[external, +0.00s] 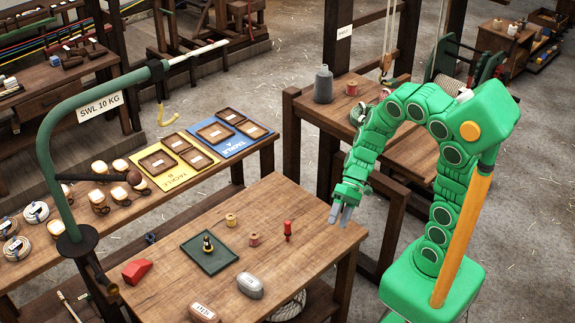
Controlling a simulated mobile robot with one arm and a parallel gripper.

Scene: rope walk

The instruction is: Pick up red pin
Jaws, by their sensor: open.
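A small red pin (287,229) stands upright on the wooden table (290,262), towards its right side. It has a wider red top and a narrower lower part. My gripper (339,218) is to the right of the pin and appears higher, near the table's right edge. Its two grey fingers point down and are apart, with nothing seen between them. The pin and the gripper are not touching. No part of the pin is hidden.
A dark green tray (209,262) holds a small black and yellow item. A green hook stand (60,150) rises at left.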

